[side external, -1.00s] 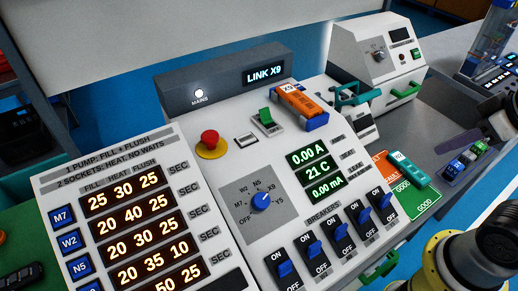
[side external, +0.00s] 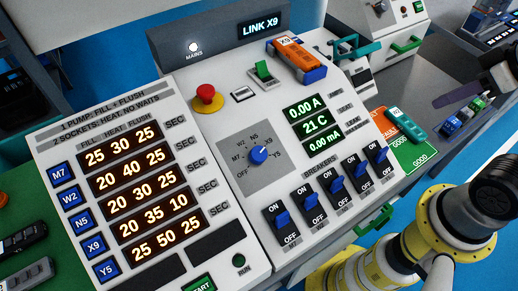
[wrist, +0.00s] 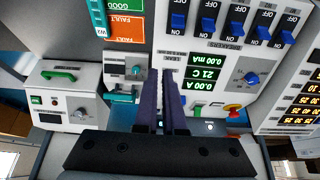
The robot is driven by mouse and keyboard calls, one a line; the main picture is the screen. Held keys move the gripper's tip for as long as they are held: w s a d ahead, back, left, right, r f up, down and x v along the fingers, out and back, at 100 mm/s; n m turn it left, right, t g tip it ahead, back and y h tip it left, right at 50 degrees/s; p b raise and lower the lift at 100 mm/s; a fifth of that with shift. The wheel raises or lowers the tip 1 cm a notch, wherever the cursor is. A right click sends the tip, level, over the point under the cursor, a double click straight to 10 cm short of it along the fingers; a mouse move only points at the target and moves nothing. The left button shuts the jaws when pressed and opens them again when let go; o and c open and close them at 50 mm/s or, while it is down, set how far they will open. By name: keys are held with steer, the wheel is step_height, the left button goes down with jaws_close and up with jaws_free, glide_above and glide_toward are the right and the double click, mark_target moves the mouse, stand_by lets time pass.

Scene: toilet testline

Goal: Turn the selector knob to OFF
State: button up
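The blue selector knob (side external: 258,156) sits on a grey square plate (side external: 232,140) on the sloped white panel. Its white pointer mark aims up and right, toward X9; OFF is at the lower left of the dial. In the wrist view the knob (wrist: 251,78) shows upside down, right of my gripper (wrist: 161,72). My gripper's two dark fingers stand close together with a narrow gap and nothing visible between them. They are apart from the knob. In the side view I cannot clearly make out my gripper.
Blue breaker switches (side external: 337,184) line the panel's lower edge. A red emergency button (side external: 206,96), a green rocker switch (side external: 263,71) and an orange X9 plug (side external: 299,59) stand above the knob. The display (side external: 264,26) reads LINK X9. My yellow-and-white arm (side external: 440,225) is at lower right.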

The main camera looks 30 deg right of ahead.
steer(key=o, duration=0.5)
steer(key=shift+w+m, duration=0.1)
steer(key=shift+m, duration=0.7)
steer(key=shift+c, duration=0.2)
steer(key=o, duration=0.5)
steer(key=w+a+r+m, duration=0.2)
steer(key=w+r+m, duration=0.2)
steer(key=m, duration=0.1)
steer(key=shift+w+t+y, duration=0.4)
steer(key=m+g+y, duration=0.2)
steer(key=g, duration=0.2)
glide_above(260, 152)
steer(key=s+d, duration=0.3)
steer(key=d, duration=0.1)
step_height(260, 152, down, 5)
steer(key=x, duration=1.2)
steer(key=shift+w+a+f, duration=0.15)
steer(key=shift+a+f, duration=0.05)
steer(key=shift+a, duration=0.15)
jaws_close()
